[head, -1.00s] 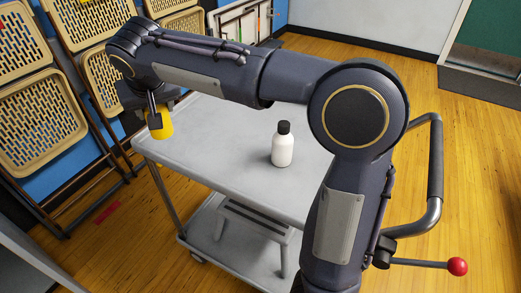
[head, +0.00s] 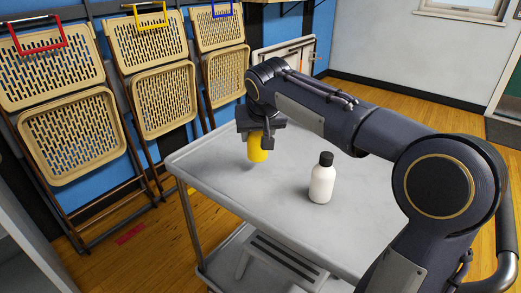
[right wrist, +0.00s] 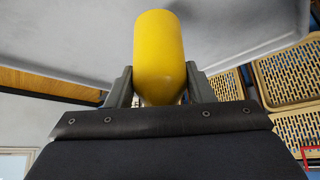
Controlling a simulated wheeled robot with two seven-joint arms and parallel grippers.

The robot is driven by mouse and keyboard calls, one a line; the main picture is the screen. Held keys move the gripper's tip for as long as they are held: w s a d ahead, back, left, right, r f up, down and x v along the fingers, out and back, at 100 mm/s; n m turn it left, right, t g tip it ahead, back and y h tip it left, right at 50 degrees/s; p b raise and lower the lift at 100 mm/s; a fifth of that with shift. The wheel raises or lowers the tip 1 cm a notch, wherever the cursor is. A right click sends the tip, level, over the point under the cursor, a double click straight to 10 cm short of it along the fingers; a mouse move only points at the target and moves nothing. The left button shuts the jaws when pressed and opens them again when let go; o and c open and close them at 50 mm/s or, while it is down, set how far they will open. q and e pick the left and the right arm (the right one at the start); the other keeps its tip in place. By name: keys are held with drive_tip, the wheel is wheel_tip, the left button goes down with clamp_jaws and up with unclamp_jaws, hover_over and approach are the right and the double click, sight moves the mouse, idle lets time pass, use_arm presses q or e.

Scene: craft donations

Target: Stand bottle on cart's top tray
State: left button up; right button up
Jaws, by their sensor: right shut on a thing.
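A yellow bottle (head: 257,152) is held upright in my right gripper (head: 260,138), over the back left part of the cart's grey top tray (head: 215,178). A faint shadow lies below it; I cannot tell whether its base touches the tray. In the right wrist view the yellow bottle (right wrist: 158,50) sits between the two fingers of the right gripper (right wrist: 160,85), which are shut on it. The bottle's upper end is hidden by the gripper. My left gripper is not in view.
A white bottle with a black cap (head: 321,180) stands on the tray, right of the yellow one. A grey step stool (head: 285,255) is on the cart's lower shelf. Folded tan chairs (head: 70,130) hang at the left wall. The tray's front left is clear.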

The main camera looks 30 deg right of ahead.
drive_tip(key=shift+d+f, duration=0.2)
drive_tip(key=shift+f, duration=0.05)
drive_tip(key=shift+d+f+b, duration=0.15)
drive_tip(key=shift+f+b, duration=0.2)
drive_tip(key=shift+f, duration=0.5)
drive_tip(key=shift+d+f+b, duration=0.1)
drive_tip(key=shift+f+b, duration=0.25)
drive_tip(key=shift+f, duration=0.5)
drive_tip(key=shift+f, duration=0.15)
drive_tip(key=o, duration=1.1)
drive_tip(key=shift+r, duration=0.2)
drive_tip(key=p+v, duration=0.3)
drive_tip(key=v, duration=0.9)
